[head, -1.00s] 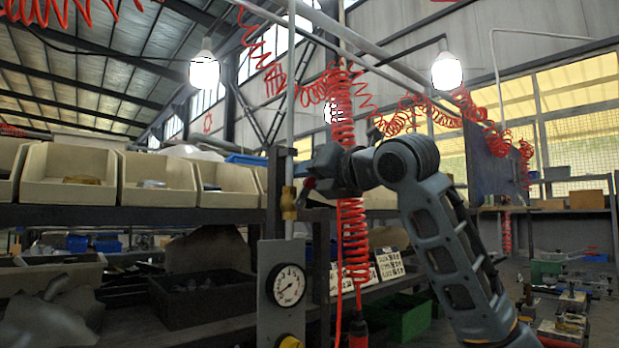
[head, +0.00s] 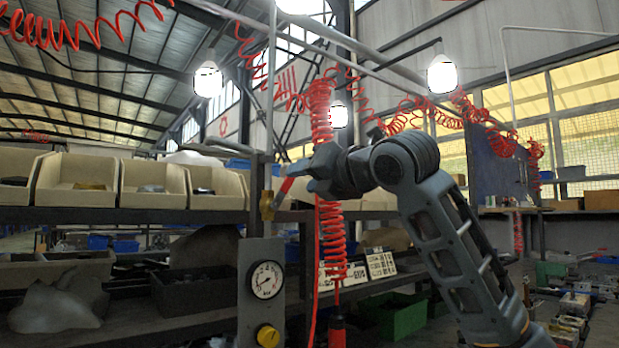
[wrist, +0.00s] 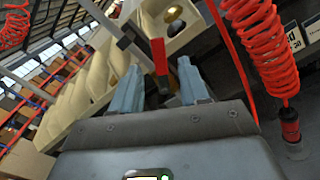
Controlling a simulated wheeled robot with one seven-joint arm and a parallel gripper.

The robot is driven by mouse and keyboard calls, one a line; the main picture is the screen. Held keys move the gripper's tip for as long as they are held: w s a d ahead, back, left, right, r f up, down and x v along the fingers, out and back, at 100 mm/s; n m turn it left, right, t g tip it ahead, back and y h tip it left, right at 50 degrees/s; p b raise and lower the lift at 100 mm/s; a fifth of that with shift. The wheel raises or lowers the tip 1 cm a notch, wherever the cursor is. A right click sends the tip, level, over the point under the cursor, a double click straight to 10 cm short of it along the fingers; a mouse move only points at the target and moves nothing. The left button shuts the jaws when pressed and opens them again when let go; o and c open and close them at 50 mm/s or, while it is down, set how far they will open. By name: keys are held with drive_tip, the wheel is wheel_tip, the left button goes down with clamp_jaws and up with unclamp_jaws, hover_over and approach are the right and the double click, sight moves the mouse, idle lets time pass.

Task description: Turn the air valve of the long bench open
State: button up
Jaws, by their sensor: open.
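The air valve has a brass body (head: 267,204) on a thin vertical pipe above a grey gauge panel (head: 261,300). Its red lever (head: 287,186) slants up and to the right from the body. My gripper (head: 291,177) is at the lever, to the right of the pipe, and partly hides it. In the wrist view the red lever (wrist: 160,56) stands between the two fingertips of my gripper (wrist: 161,68). The fingers are open, with a visible gap on each side of the lever.
A red coiled hose (head: 331,230) hangs just right of the valve, close to my arm. A shelf with beige bins (head: 152,184) runs left behind it.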

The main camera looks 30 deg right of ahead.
drive_tip(key=shift+w+d+r, duration=0.1)
drive_tip(key=shift+d+r, duration=0.05)
drive_tip(key=shift+d, duration=0.15)
drive_tip(key=shift+c, duration=1.2)
drive_tip(key=d+r+t+h, duration=0.1)
drive_tip(key=d+r, duration=0.1)
drive_tip(key=d, duration=0.1)
drive_tip(key=d+r+t+h+p, duration=0.1)
drive_tip(key=d+r+t+h, duration=0.1)
drive_tip(key=d, duration=0.1)
drive_tip(key=d+r+t+h+p, duration=0.1)
drive_tip(key=d+r+t, duration=0.1)
drive_tip(key=d, duration=0.2)
drive_tip(key=shift+w+r+m+h, duration=0.25)
drive_tip(key=shift+w+m+h, duration=0.05)
drive_tip(key=shift+w+m, duration=0.1)
clamp_jaws()
drive_tip(key=s+d+r+n+t+y+p, duration=0.2)
drive_tip(key=d+n+t, duration=0.2)
drive_tip(key=n, duration=0.2)
wheel_tip(320, 180, down, 17)
drive_tip(key=s+a+n+g+y+p, duration=0.1)
drive_tip(key=a+n+g+y+p, duration=0.15)
drive_tip(key=n+g+y, duration=1.3)
drive_tip(key=w+a+r+n+t+y+p, duration=0.1)
drive_tip(key=w+a+r+n+t+p, duration=0.4)
drive_tip(key=a, duration=0.4)
drive_tip(key=shift+w+r+n+p, duration=0.3)
drive_tip(key=shift+w+r+n, duration=0.3)
drive_tip(key=shift+n, duration=0.15)
